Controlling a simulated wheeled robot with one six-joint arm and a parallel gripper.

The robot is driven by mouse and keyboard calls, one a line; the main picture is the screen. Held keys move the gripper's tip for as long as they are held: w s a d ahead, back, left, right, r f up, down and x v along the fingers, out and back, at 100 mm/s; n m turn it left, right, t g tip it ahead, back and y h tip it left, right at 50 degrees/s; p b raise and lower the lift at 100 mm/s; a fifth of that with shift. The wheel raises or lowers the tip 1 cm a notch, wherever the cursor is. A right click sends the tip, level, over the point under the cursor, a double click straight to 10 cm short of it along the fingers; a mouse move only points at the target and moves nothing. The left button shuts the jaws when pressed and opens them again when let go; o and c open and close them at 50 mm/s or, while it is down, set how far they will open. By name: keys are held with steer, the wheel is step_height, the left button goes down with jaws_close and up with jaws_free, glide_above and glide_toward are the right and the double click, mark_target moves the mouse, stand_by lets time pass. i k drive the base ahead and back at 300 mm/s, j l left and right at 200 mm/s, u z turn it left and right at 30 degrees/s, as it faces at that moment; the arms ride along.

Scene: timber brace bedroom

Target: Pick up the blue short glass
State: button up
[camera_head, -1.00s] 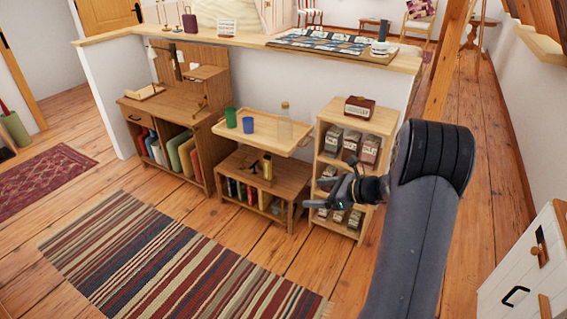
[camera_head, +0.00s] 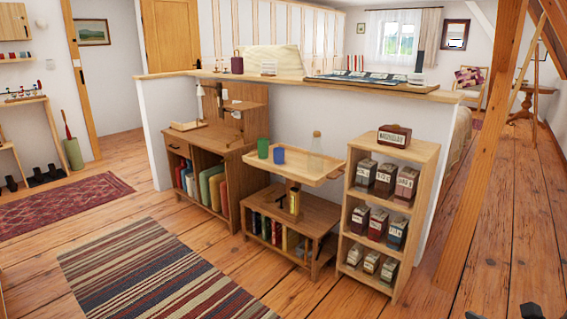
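The blue short glass (camera_head: 279,156) stands upright on a light wooden tray top (camera_head: 318,177) with a raised rim, in the middle of the view. It is just right of a taller green glass (camera_head: 263,148). A clear bottle (camera_head: 316,146) with a cork-coloured top stands to its right on the same tray. Of my gripper (camera_head: 530,312), only dark tips show at the bottom right edge. It is well away from the glass, and its opening cannot be made out.
A low wooden shelf unit (camera_head: 316,212) with books stands under the tray. A shelf of tins (camera_head: 404,156) is close on its right, a wooden desk (camera_head: 215,142) on its left. A half wall rises behind. Floor and a striped rug (camera_head: 150,268) lie clear in front.

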mark_target(278, 152)
steer(key=i+j, duration=0.2)
steer(key=i, duration=0.4)
steer(key=i+j, duration=0.25)
steer(key=i, duration=0.35)
steer(key=i+j+u, duration=0.1)
steer(key=i, duration=0.5)
steer(key=i+j, duration=0.25)
steer(key=i, duration=0.35)
steer(key=i+j, duration=0.15)
steer(key=i, duration=0.45)
steer(key=i+j+u, duration=0.1)
steer(key=i, duration=0.5)
steer(key=j, duration=0.1)
